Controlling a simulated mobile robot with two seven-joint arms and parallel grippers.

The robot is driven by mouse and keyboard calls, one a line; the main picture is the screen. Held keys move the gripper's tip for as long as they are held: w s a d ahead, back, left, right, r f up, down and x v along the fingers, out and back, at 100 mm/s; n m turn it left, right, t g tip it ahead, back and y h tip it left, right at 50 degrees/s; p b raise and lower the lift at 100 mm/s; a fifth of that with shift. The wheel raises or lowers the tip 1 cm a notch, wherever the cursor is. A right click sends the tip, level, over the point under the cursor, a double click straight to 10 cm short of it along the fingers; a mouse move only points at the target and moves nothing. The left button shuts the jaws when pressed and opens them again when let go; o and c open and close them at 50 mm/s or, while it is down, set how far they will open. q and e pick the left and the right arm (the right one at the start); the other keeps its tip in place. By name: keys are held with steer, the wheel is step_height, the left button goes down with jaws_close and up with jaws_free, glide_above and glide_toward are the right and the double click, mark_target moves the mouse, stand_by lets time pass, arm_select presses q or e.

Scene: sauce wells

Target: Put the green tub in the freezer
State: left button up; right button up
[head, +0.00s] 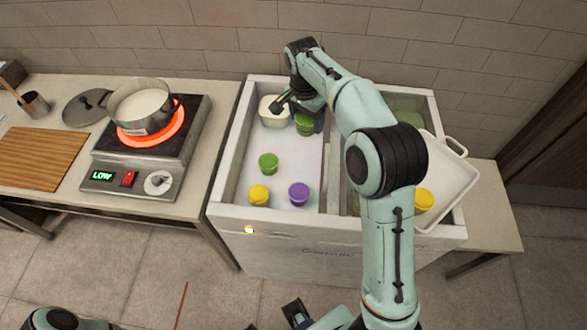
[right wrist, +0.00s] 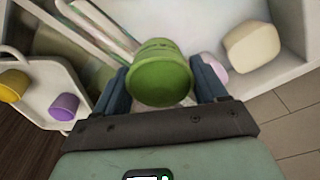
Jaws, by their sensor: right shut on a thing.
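My right gripper (head: 304,108) is shut on a green tub (head: 304,124) over the back of the left bay of the white chest freezer (head: 232,212). In the right wrist view the green tub (right wrist: 160,76) sits between the two fingers of the gripper (right wrist: 165,88). I cannot tell whether it touches the freezer floor. Another green tub (head: 268,163) stands in the same bay. Part of my left gripper (head: 297,313) shows at the bottom edge of the head view; its jaws are unclear.
The left bay also holds a whitish block-like container (head: 272,112), a yellow tub (head: 259,195) and a purple tub (head: 299,193). A white tray (head: 455,178) is at right, with yellow (right wrist: 12,85) and purple (right wrist: 64,107) tubs. A pot (head: 140,103) sits on a glowing burner at left.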

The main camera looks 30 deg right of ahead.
steer(key=shift+w+f, duration=0.1)
steer(key=shift+f, duration=0.05)
step_height(320, 180, down, 20)
steer(key=shift+r+b, duration=0.1)
steer(key=shift+b, duration=1.1)
steer(key=o, duration=0.8)
step_height(320, 180, up, 12)
steer(key=a+p, duration=0.1)
steer(key=shift+s+a, duration=0.25)
